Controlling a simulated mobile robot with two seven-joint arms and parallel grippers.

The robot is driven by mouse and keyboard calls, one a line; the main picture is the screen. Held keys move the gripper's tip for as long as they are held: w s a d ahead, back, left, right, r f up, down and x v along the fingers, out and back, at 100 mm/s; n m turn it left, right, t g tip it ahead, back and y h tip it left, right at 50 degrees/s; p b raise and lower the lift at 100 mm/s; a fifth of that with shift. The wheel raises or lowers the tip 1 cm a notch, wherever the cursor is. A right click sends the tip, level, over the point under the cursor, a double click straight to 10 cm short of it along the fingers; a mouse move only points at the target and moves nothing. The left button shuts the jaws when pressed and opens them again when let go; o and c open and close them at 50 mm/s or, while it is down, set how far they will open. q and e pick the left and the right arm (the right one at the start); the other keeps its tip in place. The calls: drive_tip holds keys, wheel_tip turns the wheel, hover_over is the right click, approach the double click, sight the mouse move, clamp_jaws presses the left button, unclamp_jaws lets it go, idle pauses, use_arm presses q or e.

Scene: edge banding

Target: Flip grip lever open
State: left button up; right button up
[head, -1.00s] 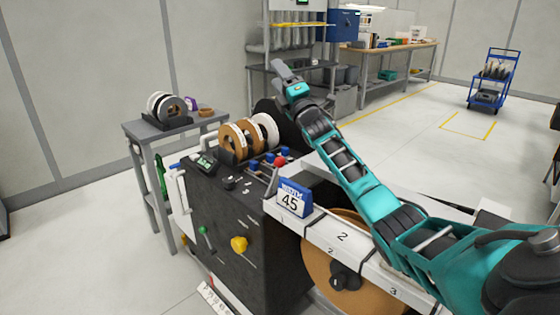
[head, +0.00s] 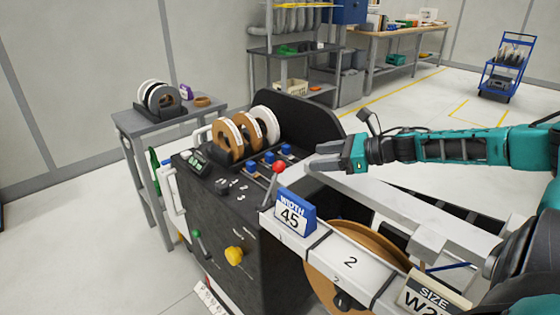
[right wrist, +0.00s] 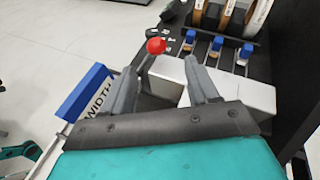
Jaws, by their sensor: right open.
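A lever with a red ball knob (head: 278,167) stands upright on top of the dark edge banding machine (head: 225,200), behind the blue "WIDTH 45" sign (head: 295,213). The knob also shows in the right wrist view (right wrist: 156,46), just beyond the left fingertip. My right gripper (head: 314,164) is to the right of the knob in the head view, its fingers pointing left. It is open and empty in the right wrist view (right wrist: 168,70). Several small blue clamps (head: 269,157) sit behind the knob, below the tape rolls. My left gripper is not in view.
Brown and white tape rolls (head: 228,138) stand at the machine's back, before a black panel (head: 300,120). A grey side table (head: 165,120) stands at left.

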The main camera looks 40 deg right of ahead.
sight(284, 166)
drive_tip(key=shift+n+g, duration=0.3)
drive_tip(key=shift+s+a+f+b+x, duration=0.1)
drive_tip(key=shift+b+x, duration=0.45)
drive_tip(key=shift+x, duration=1.6)
drive_tip(key=shift+s+a+f+b+x, duration=0.1)
drive_tip(key=shift+b+x, duration=0.45)
drive_tip(key=shift+x, duration=1.6)
drive_tip(key=shift+s+f+b+x, duration=0.1)
drive_tip(key=shift+b+x, duration=0.45)
drive_tip(key=shift+x, duration=1.55)
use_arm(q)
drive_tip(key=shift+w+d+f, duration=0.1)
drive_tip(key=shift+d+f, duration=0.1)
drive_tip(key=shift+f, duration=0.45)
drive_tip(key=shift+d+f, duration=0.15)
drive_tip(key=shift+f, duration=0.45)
use_arm(e)
drive_tip(key=shift+w, duration=0.1)
